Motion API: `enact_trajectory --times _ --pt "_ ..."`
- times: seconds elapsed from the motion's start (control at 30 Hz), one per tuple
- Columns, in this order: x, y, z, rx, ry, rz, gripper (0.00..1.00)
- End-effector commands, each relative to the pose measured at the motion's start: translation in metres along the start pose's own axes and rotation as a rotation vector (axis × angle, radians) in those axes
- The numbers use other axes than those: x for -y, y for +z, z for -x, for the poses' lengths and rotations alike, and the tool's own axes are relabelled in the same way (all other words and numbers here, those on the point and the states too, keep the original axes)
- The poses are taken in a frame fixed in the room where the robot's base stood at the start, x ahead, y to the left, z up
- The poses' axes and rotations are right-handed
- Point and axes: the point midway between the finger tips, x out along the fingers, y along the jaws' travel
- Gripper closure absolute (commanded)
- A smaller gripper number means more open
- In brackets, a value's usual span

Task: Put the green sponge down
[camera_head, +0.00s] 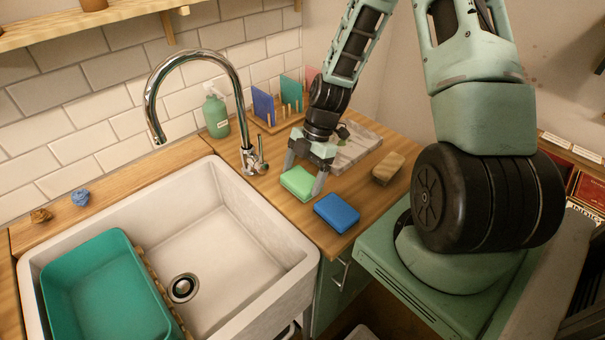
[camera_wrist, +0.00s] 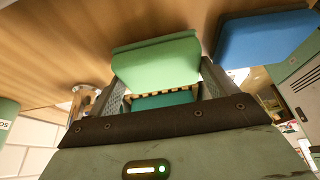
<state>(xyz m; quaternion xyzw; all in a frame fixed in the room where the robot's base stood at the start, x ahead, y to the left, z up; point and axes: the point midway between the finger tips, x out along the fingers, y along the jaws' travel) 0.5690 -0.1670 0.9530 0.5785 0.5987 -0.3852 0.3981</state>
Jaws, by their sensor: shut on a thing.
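The green sponge (camera_head: 298,183) is at the wooden counter (camera_head: 268,185), just right of the sink, in the head view. My gripper (camera_head: 305,180) is shut on it from above, with a finger on either side. In the wrist view the green sponge (camera_wrist: 156,62) sits between the two fingers of my gripper (camera_wrist: 160,88). The sponge is at or very close to the counter top; I cannot tell whether it touches. The blue sponge (camera_head: 337,213) lies flat on the counter to the right, near the front edge, and shows in the wrist view too (camera_wrist: 262,38).
The white sink (camera_head: 228,200) with a teal tub (camera_head: 105,290) lies left. The chrome tap (camera_head: 247,150) and green bottle (camera_head: 216,115) stand behind. A rack with coloured boards (camera_head: 265,108), a pale slab (camera_head: 357,150) and a brown brush (camera_head: 388,168) are on the counter.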

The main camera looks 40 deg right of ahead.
Motion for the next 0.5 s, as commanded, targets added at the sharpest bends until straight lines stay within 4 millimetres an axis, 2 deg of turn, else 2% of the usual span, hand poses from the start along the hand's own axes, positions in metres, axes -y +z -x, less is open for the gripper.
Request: enact_trajectory --times 0.47,0.5 --pt "0.0 0.0047 -0.0105 0.001 0.001 0.0 0.4" --pt "-0.0001 0.0045 -0.0099 0.001 0.001 -0.001 0.1"
